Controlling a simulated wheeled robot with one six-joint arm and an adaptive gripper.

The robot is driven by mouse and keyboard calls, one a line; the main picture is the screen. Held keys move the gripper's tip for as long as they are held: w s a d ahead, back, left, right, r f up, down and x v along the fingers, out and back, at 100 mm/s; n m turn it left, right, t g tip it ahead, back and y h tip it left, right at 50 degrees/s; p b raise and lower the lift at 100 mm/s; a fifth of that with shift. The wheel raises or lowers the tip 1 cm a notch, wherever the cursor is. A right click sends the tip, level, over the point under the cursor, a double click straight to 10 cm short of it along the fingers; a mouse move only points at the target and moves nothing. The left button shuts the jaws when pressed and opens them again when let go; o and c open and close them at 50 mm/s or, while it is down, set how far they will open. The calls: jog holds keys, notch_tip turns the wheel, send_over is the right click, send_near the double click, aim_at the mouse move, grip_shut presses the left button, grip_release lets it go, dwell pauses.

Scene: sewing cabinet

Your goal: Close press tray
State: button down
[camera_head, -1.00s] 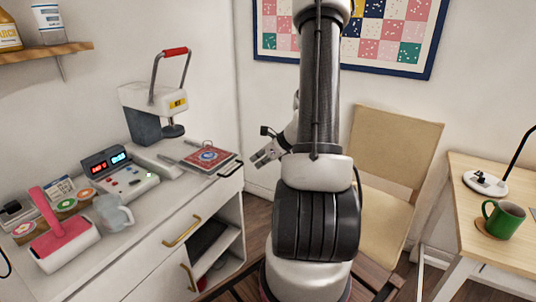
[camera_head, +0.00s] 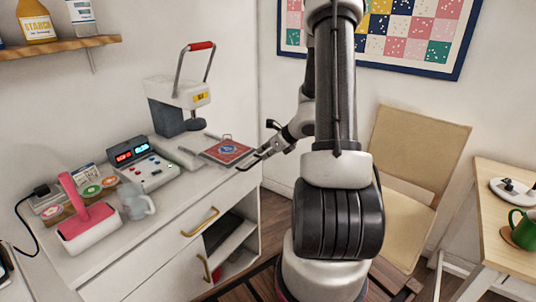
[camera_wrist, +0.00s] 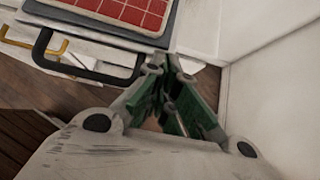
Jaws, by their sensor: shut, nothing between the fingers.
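The press tray (camera_head: 208,152) stands out to the right from under the white heat press (camera_head: 178,95) on the cabinet top. A red patterned cloth (camera_head: 228,149) lies on it. In the wrist view, the tray's grey edge (camera_wrist: 125,35) and black handle (camera_wrist: 88,72) show at upper left. My gripper (camera_head: 258,158) is at the tray's handle end. In the wrist view my gripper (camera_wrist: 172,66) has green-padded fingers, shut and empty, beside the right end of the handle. I cannot tell whether they touch it.
A control box (camera_head: 143,163), a clear jug (camera_head: 136,201) and a pink-handled roller (camera_head: 88,222) stand on the cabinet to the left. A brass drawer handle (camera_head: 200,221) sticks out in front. A chair (camera_head: 415,150) and a desk with a green mug (camera_head: 522,229) are at right.

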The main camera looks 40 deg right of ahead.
aim_at(231, 140)
jog(key=w+a, duration=0.2)
jog(key=w, duration=0.3)
jog(key=w+a, duration=0.1)
jog(key=w, duration=0.4)
jog(key=w+a, duration=0.2)
jog(key=w, duration=0.3)
jog(key=shift+w+a, duration=0.2)
jog(key=shift+a, duration=0.1)
